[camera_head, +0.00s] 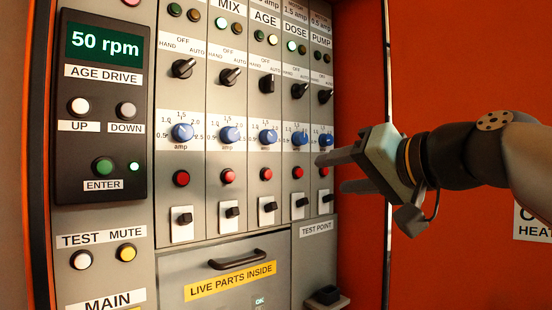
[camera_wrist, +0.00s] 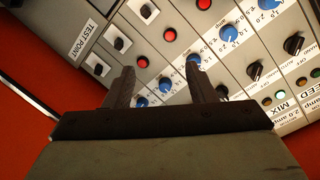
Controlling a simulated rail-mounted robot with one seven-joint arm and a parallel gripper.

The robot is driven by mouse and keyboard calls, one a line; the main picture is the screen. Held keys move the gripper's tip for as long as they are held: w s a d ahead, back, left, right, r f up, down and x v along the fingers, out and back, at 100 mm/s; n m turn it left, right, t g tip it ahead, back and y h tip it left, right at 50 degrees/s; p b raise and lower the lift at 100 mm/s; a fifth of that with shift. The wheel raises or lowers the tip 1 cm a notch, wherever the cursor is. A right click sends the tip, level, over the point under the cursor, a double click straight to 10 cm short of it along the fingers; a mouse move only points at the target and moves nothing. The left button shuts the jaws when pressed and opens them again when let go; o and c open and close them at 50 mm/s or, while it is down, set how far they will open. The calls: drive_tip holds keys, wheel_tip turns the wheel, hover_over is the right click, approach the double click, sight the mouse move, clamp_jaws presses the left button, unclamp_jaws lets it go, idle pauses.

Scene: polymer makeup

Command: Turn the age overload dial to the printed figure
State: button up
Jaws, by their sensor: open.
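The age overload dial (camera_head: 268,137) is a blue knob on a white printed scale, in the column labelled AGE (camera_head: 265,20). Its pointer is too small to read surely. The printed amp figure above AGE is cut off by the frame top. In the wrist view, the age dial (camera_wrist: 194,60) shows just by the tip of the right-hand finger. The dose dial (camera_wrist: 165,85) appears between the fingers. My gripper (camera_head: 330,172) is open and empty, before the panel's right end near the pump column; it also shows in the wrist view (camera_wrist: 160,72).
Neighbouring blue dials, black selector switches, red buttons (camera_head: 266,174) and small black toggles crowd the panel. A drawer handle (camera_head: 237,261) and a test-point fitting (camera_head: 324,296) stick out below. The orange wall (camera_head: 470,60) lies to the right.

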wheel_tip(320, 180, up, 6)
drive_tip(key=s+t+y, duration=0.1)
drive_tip(key=y, duration=0.1)
drive_tip(key=p, duration=0.5)
approach(272, 137)
drive_tip(key=x, duration=0.9)
drive_tip(key=c, duration=1)
